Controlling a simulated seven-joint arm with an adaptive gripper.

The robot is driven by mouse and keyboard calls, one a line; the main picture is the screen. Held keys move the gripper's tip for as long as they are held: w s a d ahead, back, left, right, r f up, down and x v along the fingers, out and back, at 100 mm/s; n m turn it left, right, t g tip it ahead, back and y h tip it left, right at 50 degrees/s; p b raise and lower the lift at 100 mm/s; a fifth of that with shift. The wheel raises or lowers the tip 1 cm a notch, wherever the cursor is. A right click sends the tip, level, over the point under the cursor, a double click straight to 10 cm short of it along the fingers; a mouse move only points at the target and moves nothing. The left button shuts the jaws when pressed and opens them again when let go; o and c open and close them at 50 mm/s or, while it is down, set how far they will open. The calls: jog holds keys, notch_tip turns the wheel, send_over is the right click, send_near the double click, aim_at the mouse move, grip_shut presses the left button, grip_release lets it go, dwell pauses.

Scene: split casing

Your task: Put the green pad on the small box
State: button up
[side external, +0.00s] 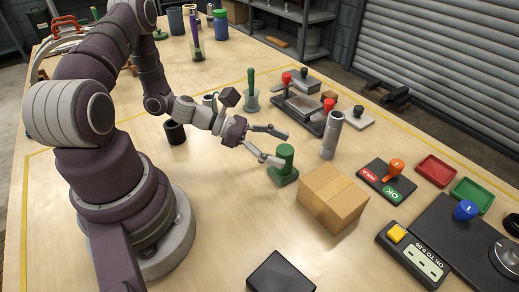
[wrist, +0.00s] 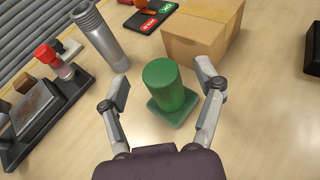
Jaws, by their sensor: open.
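The green pad (side external: 284,168) is a squared green base with a thick green cylinder standing up from it, upright on the table. The small box (side external: 333,198) is a closed tan cardboard box, just to the right of the pad and apart from it. My gripper (side external: 276,146) is open and empty at the pad's upper left. In the wrist view, the green pad (wrist: 165,88) shows between the two spread fingers of my gripper (wrist: 163,84), with bare table visible to both sides. The small box (wrist: 203,36) lies beyond the right finger, its top clear.
A grey metal cylinder (side external: 331,135) stands near the pad, behind the box. Red-knobbed fixtures (side external: 303,103) lie farther back. A black block (side external: 282,272) lies in front.

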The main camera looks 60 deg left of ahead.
jog(key=shift+w+d+f, duration=0.25)
jog(key=shift+w+d, duration=0.25)
grip_shut()
jog(key=r, duration=1)
jog(key=shift+w+d, duration=0.15)
jog(key=shift+d, duration=0.2)
jog(key=w+d+r+m+g+h, duration=0.2)
jog(key=d+r+m+g+h, duration=0.15)
jog(key=d, duration=0.55)
jog(key=m+g, duration=0.1)
send_over(335, 187)
notch_tip(335, 187, down, 7)
jog(key=shift+f, duration=0.1)
